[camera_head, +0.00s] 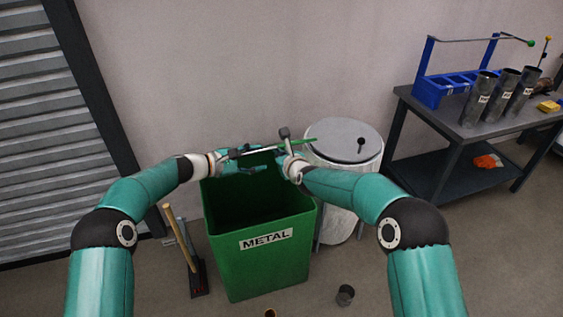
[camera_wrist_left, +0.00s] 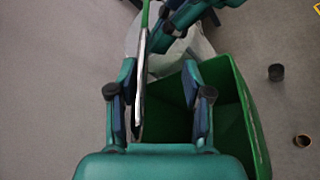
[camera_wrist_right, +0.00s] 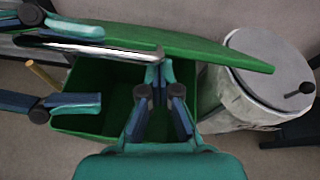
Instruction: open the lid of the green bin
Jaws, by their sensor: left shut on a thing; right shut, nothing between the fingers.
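The green bin (camera_head: 262,270) labelled METAL stands in front of me, its dark inside visible from above. Its green lid (camera_head: 300,141) is raised and seen nearly edge-on above the back of the bin; it also shows in the right wrist view (camera_wrist_right: 200,48). A silver bar (camera_wrist_right: 90,47) runs along the lid. My left gripper (camera_head: 255,160) has its fingers around the lid at this bar, though they look well apart in the left wrist view. My right gripper (camera_wrist_right: 158,78) is shut and empty, over the bin opening beside the lid. The arms partly hide the bin's rim.
A grey drum (camera_head: 345,142) with a round top stands right behind the bin. A brush with a wooden handle (camera_head: 180,237) is at the bin's left. A small dark cup (camera_head: 345,295) lies on the floor. A table (camera_head: 440,130) with a blue rack and metal tubes stands at right.

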